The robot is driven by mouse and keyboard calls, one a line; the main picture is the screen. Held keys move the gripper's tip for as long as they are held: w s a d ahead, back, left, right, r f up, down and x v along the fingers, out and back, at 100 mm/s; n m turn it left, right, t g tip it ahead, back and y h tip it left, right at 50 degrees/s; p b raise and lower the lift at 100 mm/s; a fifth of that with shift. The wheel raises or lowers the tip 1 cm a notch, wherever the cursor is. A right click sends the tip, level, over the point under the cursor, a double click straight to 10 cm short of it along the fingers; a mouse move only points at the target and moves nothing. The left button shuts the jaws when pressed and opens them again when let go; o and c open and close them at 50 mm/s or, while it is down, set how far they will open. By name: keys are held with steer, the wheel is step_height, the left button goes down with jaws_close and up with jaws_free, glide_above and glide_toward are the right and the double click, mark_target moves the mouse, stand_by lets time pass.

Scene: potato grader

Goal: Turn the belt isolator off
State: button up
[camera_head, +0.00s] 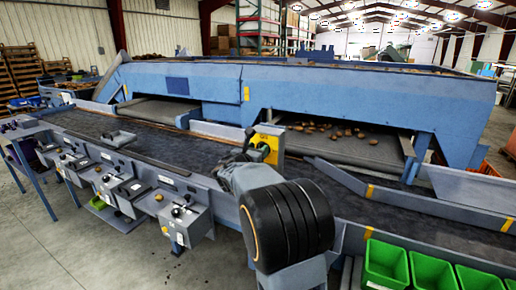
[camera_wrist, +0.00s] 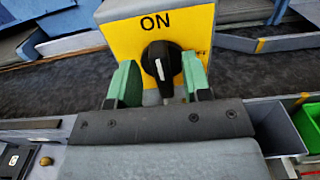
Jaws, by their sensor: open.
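The belt isolator is a yellow plate (camera_wrist: 118,40) on a grey box, marked ON at the top, with a black rotary knob (camera_wrist: 161,62). The white line on the knob points nearly straight up and down in the wrist view. My gripper (camera_wrist: 163,84) is open, with one green finger on each side of the knob. I cannot tell whether the fingers touch it. In the head view the yellow isolator (camera_head: 267,143) stands at the belt's near edge, partly hidden by my arm. My gripper is mostly hidden there.
Several control boxes (camera_head: 185,212) line the near rail to the left. Green bins (camera_head: 385,264) stand at the lower right. Potatoes (camera_head: 337,132) lie on the far belt.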

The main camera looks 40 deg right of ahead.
steer(key=shift+w+d, duration=0.15)
steer(key=shift+d, duration=0.2)
steer(key=shift+f, duration=0.1)
jaws_close()
